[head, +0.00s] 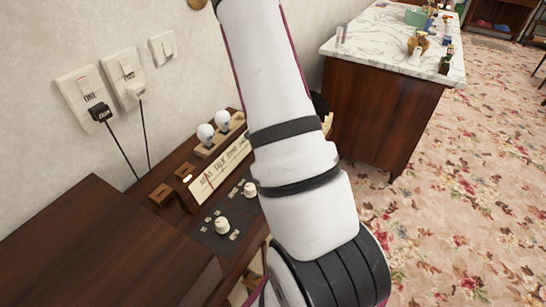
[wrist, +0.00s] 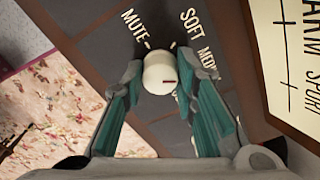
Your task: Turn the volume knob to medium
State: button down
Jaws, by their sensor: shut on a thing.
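The volume knob (wrist: 158,70) is a round white knob on a dark grey panel, seen in the wrist view. The labels MUTE (wrist: 134,25), SOFT (wrist: 188,24) and a partly hidden MEDI... (wrist: 207,64) stand around it. A small dark mark shows on the knob's lower face. My gripper (wrist: 160,66) has its two teal-padded fingers on either side of the knob, shut on it. In the head view the panel (head: 208,240) carries two white knobs, one in front (head: 222,224) and one behind (head: 250,189). My gripper is hidden there.
A lettered cream dial (head: 222,172) stands behind the panel, with two white bulbs (head: 206,134) behind it. A dark wooden box (head: 90,245) is at left. Wall switches (head: 88,97) hang above. A marble-topped cabinet (head: 385,45) stands at right beside open flowered carpet (head: 470,190).

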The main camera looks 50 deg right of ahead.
dwell(0.3)
jog(key=c, duration=1.3)
grip_release()
notch_tip(320, 180, up, 12)
